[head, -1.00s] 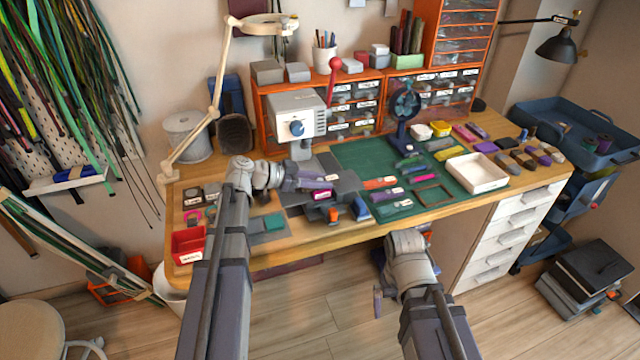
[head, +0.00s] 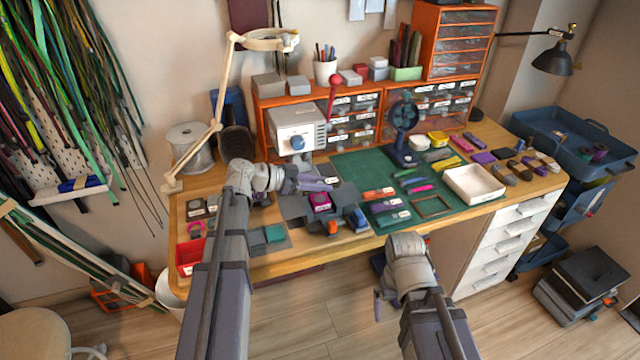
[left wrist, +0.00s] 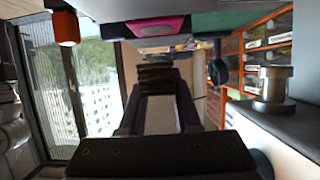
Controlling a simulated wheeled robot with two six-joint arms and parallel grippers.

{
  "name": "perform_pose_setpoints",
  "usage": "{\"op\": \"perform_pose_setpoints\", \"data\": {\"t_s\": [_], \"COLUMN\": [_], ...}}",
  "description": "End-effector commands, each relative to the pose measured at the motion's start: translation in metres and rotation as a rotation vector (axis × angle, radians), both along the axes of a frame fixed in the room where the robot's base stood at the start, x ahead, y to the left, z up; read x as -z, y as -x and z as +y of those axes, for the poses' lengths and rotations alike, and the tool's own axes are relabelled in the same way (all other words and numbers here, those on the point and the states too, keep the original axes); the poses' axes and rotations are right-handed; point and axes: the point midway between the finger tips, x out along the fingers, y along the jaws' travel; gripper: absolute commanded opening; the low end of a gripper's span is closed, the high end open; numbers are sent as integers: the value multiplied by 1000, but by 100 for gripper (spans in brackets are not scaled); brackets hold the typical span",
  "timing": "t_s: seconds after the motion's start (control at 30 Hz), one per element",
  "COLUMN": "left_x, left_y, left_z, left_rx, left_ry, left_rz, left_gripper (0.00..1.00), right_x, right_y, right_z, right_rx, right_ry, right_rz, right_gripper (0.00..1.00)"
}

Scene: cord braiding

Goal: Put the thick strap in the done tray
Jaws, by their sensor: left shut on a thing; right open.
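My left gripper (head: 322,184) is above the middle of the workbench, beside the white machine. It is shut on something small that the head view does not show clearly. In the left wrist view a dark ribbed bundle (left wrist: 160,78) sits between the fingers; it looks like the thick strap. A white, empty open tray (head: 474,185) stands on the right part of the bench. A small red bin (head: 189,256) with a label stands at the front left. I cannot tell by label which is the done tray. My right gripper (head: 381,300) is open and low, in front of the bench.
A green mat (head: 365,165) carries several coloured strips and a brown frame (head: 432,206). A magenta block (head: 320,202) lies on grey pads below my left gripper. A blue fan (head: 403,130) and the white machine (head: 297,128) stand behind. Several rolls lie at the right end.

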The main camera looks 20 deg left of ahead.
Motion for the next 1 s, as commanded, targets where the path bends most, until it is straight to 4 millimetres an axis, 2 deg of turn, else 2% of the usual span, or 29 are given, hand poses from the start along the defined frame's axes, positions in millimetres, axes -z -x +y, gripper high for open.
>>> {"op": "perform_pose_setpoints", "data": {"t_s": [0.03, 0.3, 0.67, 0.77, 1.0], "left_x": [-17, -57, -70, -80, -123], "left_y": [0, 0, 0, 0, 0], "left_z": [0, 0, 0, 0, 0], "left_rx": [0, 0, 0, 0, 0], "left_ry": [0, 0, 0, 0, 0], "left_rz": [0, 0, 0, 0, 0], "left_gripper": [0, 0, 0, 0, 0], "right_x": [-17, -57, -70, -80, -122], "right_y": [0, 0, 0, 0, 0], "right_z": [0, 0, 0, 0, 0], "right_rx": [0, 0, 1, 1, 1], "right_ry": [0, 0, 0, 0, 0], "right_rz": [0, 0, 0, 0, 0], "right_gripper": [100, 100, 100, 100, 100]}}
